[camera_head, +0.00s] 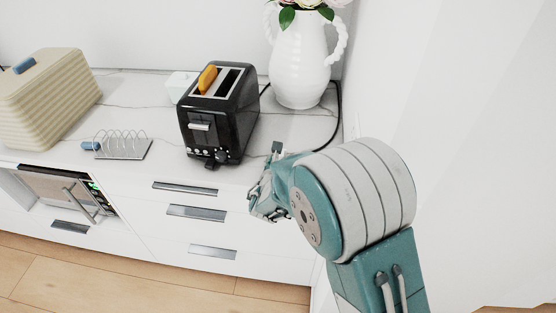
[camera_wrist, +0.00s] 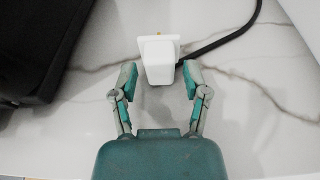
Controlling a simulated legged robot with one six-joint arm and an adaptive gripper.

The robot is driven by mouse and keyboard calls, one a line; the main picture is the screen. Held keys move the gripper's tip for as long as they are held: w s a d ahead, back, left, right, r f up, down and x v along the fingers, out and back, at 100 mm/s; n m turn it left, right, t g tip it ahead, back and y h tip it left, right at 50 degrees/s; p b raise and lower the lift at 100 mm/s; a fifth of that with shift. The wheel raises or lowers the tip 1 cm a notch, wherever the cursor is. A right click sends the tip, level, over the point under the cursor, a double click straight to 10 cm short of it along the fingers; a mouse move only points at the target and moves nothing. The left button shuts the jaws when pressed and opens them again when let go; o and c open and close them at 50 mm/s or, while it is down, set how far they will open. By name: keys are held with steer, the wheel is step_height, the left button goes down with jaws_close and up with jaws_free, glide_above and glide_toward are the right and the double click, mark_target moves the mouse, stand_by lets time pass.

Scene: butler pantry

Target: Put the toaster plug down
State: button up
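The white toaster plug (camera_wrist: 158,58) lies between my fingertips in the wrist view, with metal prongs at its far end. Its black cord (camera_wrist: 225,38) runs up and to the right over the marble. My gripper (camera_wrist: 159,76) is open around the plug, with a narrow gap beside it. Whether the plug rests fully on the counter I cannot tell. The head view shows my gripper (camera_head: 268,190) at the counter's front edge, right of the toaster; the plug is hidden there. The black toaster (camera_head: 222,118) stands upright with bread in one slot.
A white vase (camera_head: 300,62) stands behind, with the cord (camera_head: 338,110) curving past it. The wall is close on the right.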

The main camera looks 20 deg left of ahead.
stand_by(0.3)
steer(key=shift+r, duration=0.3)
steer(key=v, duration=1.2)
steer(key=shift+r, duration=0.25)
